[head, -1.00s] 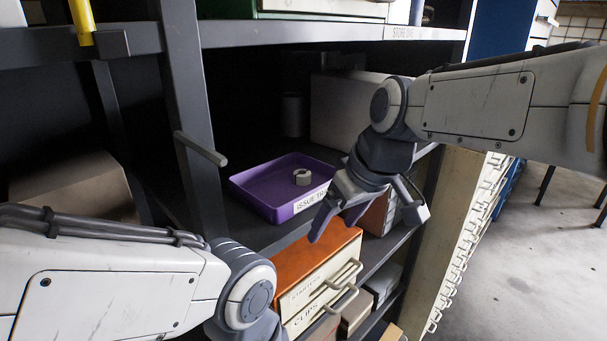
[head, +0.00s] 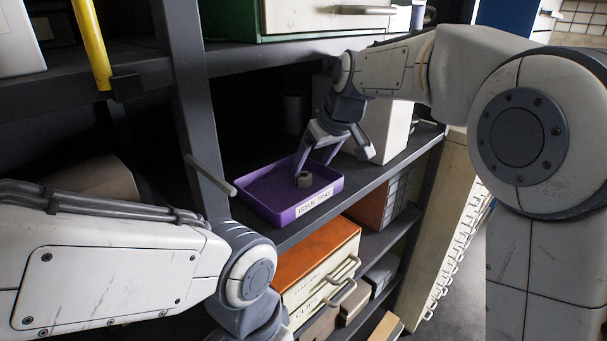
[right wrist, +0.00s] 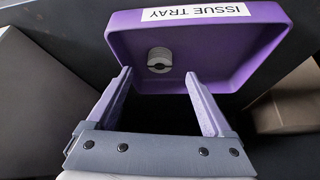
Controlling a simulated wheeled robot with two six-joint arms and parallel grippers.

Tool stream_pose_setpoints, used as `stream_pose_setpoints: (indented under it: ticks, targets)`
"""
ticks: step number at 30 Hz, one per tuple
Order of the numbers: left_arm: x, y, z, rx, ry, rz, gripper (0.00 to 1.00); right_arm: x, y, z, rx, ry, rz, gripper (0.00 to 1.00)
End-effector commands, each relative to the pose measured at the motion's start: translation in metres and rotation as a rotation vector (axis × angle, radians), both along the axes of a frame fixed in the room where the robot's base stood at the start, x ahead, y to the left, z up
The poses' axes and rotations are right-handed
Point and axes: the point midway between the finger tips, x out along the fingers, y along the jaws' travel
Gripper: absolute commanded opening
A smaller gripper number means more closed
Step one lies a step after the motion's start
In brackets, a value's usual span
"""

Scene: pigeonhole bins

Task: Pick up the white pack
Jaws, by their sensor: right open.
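My left gripper's fingers are out of frame.
A grey upright post (head: 190,120) and a short rod (head: 210,175) stand left of the tray. The shelf above (head: 270,60) is close over my right arm. An orange-topped drawer unit (head: 318,255) sits below. A brown carton (head: 100,180) is at left.

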Motion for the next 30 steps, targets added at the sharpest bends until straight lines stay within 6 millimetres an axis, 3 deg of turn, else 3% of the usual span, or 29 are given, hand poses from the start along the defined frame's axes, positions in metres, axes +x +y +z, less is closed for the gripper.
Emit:
stream_pose_setpoints:
  ticks: [9,19,24,26,30]
  targets:
    - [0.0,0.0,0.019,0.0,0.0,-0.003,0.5,0.021,0.015,-0.036,0.0,0.004,0.0,0.85]
    - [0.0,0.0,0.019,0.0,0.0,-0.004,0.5,0.024,0.017,-0.044,0.001,0.001,0.0,0.85]
    - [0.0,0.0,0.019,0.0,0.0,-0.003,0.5,0.024,0.016,-0.044,0.001,0.001,0.0,0.2]
    - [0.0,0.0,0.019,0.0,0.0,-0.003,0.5,0.024,0.016,-0.044,0.001,0.001,0.0,0.0]
    - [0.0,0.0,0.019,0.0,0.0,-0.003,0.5,0.025,0.016,-0.043,0.002,-0.001,-0.001,0.0]
